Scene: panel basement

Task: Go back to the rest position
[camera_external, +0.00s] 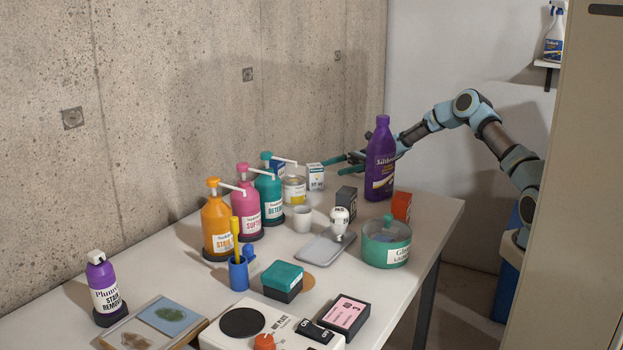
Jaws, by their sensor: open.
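My gripper (343,163) is at the far end of the white table, above the tabletop and behind the tall purple bottle (381,165). Its teal fingers are spread apart and point left, with nothing seen between them. The purple bottle hides part of my gripper and wrist. My arm (466,103) reaches in from the right, bent up and over at the elbow. A small white box (316,177) and a can (294,190) stand just below and left of the fingertips in the picture; I cannot tell the exact gap.
Pump bottles in orange (217,224), pink (247,204) and teal (268,188) line the wall side of the table (195,290). A teal pot (386,246) stands near the right edge. A locker (575,190) stands close to my arm. A shelf holds a spray bottle (554,38).

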